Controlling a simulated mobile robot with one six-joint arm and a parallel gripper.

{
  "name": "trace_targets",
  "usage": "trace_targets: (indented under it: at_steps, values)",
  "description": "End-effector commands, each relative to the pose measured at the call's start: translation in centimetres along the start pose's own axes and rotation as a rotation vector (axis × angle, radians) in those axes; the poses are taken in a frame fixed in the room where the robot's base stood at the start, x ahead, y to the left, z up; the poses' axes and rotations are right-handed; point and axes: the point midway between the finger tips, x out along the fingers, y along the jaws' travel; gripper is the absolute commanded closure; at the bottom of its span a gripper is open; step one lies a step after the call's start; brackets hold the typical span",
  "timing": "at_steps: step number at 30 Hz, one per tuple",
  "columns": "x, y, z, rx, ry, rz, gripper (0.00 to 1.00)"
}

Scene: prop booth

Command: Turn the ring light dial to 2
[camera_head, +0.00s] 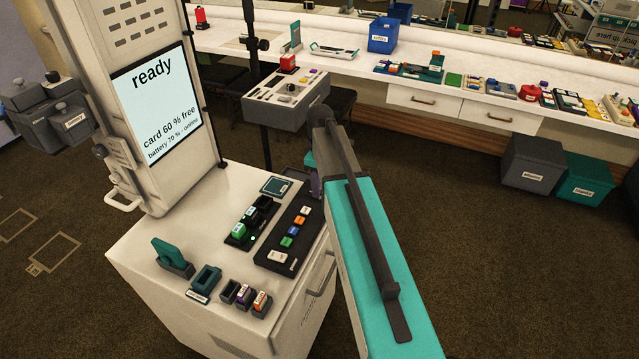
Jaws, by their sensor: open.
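A light grey control box (287,102) stands on a dark pole behind the white cabinet. Its sloped top carries a dark round knob (291,87), which looks like the ring light dial. The dial's markings and setting are too small to read. My teal arm rises from the bottom right, and its dark upper end is just in front of the box's right side. My gripper's fingers cannot be made out; they are hidden behind the arm or out of sight.
The control box also carries a red block (288,62) and small coloured buttons. The white cabinet (150,245) holds a button strip (289,240), card slots and small holders, beside a tall screen (156,100) reading "ready". A long white counter (345,70) with several props runs behind.

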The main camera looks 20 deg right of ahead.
Motion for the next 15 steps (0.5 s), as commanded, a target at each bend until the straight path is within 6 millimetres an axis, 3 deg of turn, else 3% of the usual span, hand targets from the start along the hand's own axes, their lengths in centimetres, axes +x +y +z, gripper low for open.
trace_targets:
  at_steps: [4, 11, 15]
  values:
    - [-0.01, -0.01, -0.03, 0.0, 0.0, 0.0, 0.61]
    - [-0.03, -0.03, -0.04, -0.001, 0.0, 0.0, 0.99]
    - [-0.03, -0.05, -0.06, 0.001, 0.0, 0.0, 1.0]
